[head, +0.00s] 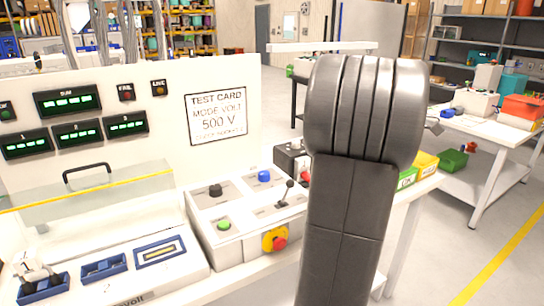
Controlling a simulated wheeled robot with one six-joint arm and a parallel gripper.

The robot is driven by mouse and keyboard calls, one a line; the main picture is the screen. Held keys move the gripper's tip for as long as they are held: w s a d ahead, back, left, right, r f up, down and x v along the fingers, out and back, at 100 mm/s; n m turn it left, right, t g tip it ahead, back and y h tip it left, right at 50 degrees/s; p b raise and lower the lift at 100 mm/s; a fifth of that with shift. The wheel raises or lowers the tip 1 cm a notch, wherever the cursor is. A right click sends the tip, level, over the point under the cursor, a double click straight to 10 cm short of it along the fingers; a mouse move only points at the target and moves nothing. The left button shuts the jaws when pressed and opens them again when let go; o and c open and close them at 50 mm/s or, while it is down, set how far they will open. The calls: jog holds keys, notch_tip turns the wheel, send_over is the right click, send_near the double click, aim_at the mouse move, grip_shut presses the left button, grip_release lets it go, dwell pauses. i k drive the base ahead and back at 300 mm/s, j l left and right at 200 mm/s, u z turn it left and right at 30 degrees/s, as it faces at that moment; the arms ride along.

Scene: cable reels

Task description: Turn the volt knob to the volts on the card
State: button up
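The test card (217,117) is fixed to the white back panel and reads "MODE VOLT 500 V"; its bottom line is too small to read. Below it, a control box (237,202) carries a black knob (215,190) and a blue knob (264,176). Their labels and settings are too small to read, so I cannot tell which is the volt knob. A green button (223,224), a lever (289,187) and a red stop button on yellow (277,241) are on the same box. My grey arm link stands in front at the right; my gripper is not in view.
Green-lit displays (67,101) are on the panel at left. A clear cover with a black handle (87,172) stands over blue fixtures (104,268). A grey box (291,157) is behind the controls, partly hidden by my arm. Another bench (490,127) stands right, beyond open floor.

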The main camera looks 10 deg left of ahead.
aim_at(264, 176)
jog(key=i+l+u, duration=0.1)
jog(key=i+u, duration=0.35)
jog(key=i+l+u, duration=0.15)
jog(key=i+u, duration=0.25)
jog(key=k+u, duration=0.1)
jog(key=u, duration=0.4)
